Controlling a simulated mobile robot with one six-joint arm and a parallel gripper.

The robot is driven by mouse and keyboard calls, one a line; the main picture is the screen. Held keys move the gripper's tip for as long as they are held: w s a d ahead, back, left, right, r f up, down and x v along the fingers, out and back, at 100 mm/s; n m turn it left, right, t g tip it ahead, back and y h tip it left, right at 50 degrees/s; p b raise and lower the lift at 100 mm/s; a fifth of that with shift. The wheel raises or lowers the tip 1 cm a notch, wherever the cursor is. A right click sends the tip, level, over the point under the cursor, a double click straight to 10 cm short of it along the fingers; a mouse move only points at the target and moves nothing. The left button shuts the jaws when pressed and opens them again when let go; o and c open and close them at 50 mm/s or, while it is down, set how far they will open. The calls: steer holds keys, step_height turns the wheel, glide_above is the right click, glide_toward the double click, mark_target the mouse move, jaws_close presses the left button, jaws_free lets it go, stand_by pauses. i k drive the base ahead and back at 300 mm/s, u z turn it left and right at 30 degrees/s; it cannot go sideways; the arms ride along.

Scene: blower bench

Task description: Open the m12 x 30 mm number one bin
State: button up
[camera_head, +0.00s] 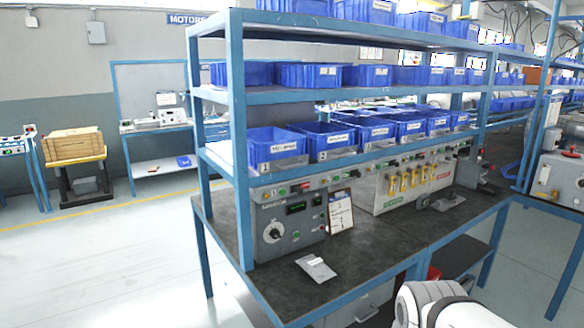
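Several blue bins with white front labels stand in rows on the blue shelf rack. The front-left bin (276,144) on the lowest shelf is open at the top, with a pale label on its front. To its right is another open blue bin (325,140), then more in a row. Further bins (310,75) sit on the middle shelf and others (372,12) on the top shelf. The label print is too small to read, so I cannot tell which is the M12 x 30 mm number one bin. A white part of my arm shows at the bottom right; my gripper is not in view.
The blue rack's front-left post (240,150) and shelf edges stand before the bins. Below are a grey control panel (290,222), a small sign (340,211) and a flat plate (316,268) on the dark bench top (372,262). Open floor (110,260) lies to the left.

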mark_target(272, 148)
steer(key=z, duration=0.05)
steer(key=i, duration=1)
steer(key=u, duration=0.05)
